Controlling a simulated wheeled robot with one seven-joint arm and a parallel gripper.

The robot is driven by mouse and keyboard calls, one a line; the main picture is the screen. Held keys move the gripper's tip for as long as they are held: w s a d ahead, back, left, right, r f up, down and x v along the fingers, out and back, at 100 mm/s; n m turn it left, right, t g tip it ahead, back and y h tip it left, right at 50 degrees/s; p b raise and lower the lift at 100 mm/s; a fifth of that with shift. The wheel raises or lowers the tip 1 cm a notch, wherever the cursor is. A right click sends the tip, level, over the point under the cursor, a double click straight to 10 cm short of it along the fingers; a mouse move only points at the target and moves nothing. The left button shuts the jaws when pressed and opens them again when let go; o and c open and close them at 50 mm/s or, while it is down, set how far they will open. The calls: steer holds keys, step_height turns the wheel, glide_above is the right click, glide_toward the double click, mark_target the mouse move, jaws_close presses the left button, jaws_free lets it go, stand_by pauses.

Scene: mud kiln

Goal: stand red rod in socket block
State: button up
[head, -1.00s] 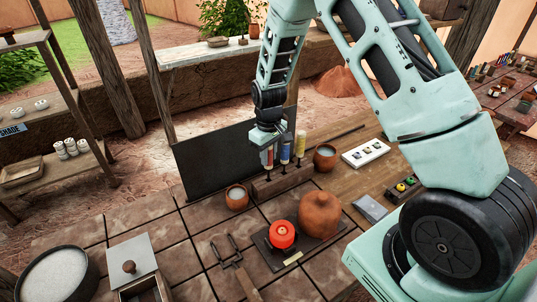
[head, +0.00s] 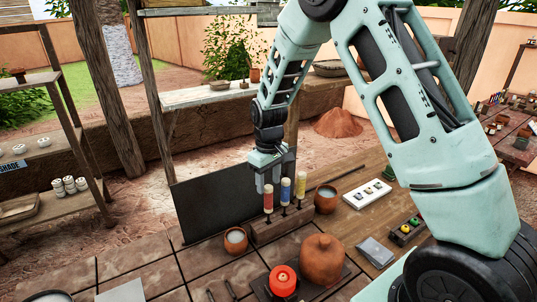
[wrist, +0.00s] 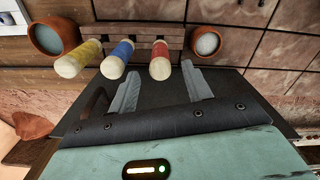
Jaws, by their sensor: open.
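The red rod (head: 268,201) stands upright with its lower end at the long brown socket block (head: 262,234). The blue rod (head: 286,191) and yellow rod (head: 301,188) stand upright beside it to the right. My gripper (head: 268,186) is open and empty, just above and behind the red rod. In the wrist view the red rod (wrist: 160,60) lies ahead of the gap between my open fingers (wrist: 160,88), and nothing is between them. The rods' seats in the block are too small to judge.
A small cup (head: 235,240) stands left of the block and a clay pot (head: 326,200) right of it. A dark panel (head: 215,208) rises behind the cup. A round clay jar (head: 322,260) and a red-topped object (head: 283,281) stand in front.

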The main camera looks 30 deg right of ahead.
step_height(320, 180, up, 11)
steer(key=b, duration=0.2)
steer(key=s+a+r+n+y, duration=0.1)
steer(key=s+a+n, duration=0.1)
steer(key=s+a, duration=1.3)
steer(key=s+a+f+n, duration=0.1)
steer(key=s+a, duration=0.1)
steer(key=s, duration=0.5)
steer(key=s+a+f+n, duration=0.1)
steer(key=s+a, duration=0.2)
steer(key=s, duration=0.5)
steer(key=shift+s+a+n, duration=0.2)
steer(key=shift+s+n, duration=0.1)
steer(key=shift+n, duration=0.1)
steer(key=shift+f, duration=0.1)
